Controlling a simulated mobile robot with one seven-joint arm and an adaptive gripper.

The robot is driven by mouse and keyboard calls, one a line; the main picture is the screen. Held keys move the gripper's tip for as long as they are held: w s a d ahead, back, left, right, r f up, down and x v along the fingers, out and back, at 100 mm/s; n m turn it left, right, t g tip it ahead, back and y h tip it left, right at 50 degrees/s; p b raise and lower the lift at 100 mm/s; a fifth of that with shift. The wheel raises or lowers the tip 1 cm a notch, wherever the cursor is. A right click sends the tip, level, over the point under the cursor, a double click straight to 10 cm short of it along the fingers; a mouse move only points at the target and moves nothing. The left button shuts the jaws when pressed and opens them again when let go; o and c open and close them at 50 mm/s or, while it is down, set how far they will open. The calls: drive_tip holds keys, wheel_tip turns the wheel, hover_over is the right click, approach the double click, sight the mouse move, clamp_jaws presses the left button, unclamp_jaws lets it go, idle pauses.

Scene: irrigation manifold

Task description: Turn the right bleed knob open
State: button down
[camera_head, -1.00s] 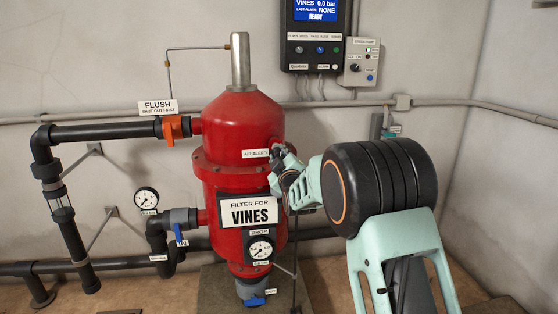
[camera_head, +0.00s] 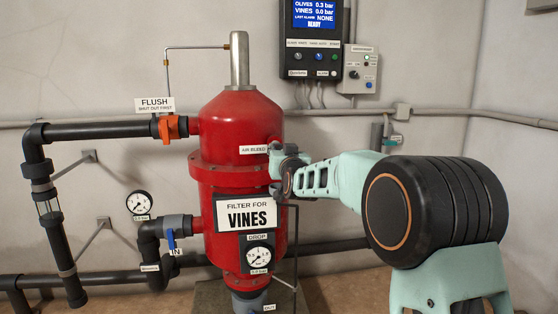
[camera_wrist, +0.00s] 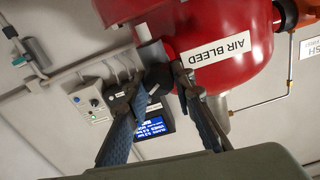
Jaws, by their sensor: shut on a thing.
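A red filter tank (camera_head: 237,125) labelled "FILTER FOR VINES" stands in the middle of the head view. Its "AIR BLEED" label (camera_head: 253,149) is on the right side of the body, and the label also shows upside down in the wrist view (camera_wrist: 216,47). A dark bleed knob (camera_wrist: 158,77) sits on a grey fitting (camera_wrist: 152,54) on the tank's side. My gripper (camera_head: 281,168) is at this spot, just right of the label. In the wrist view its two fingers (camera_wrist: 158,80) are on either side of the knob, shut on it. The knob is mostly hidden in the head view.
An orange flush valve (camera_head: 172,127) on a black pipe is left of the tank. A blue-handled inlet valve (camera_head: 172,240) and a gauge (camera_head: 139,203) are lower left. A control panel (camera_head: 314,40) and small grey box (camera_head: 359,70) hang on the wall. A thin dark post stands below my gripper.

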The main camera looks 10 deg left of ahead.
drive_tip(key=m+b, duration=0.4)
drive_tip(key=m, duration=0.2)
drive_tip(key=shift+d, duration=0.1)
idle(0.5)
drive_tip(key=c, duration=1.6)
unclamp_jaws()
drive_tip(key=v, duration=1.2)
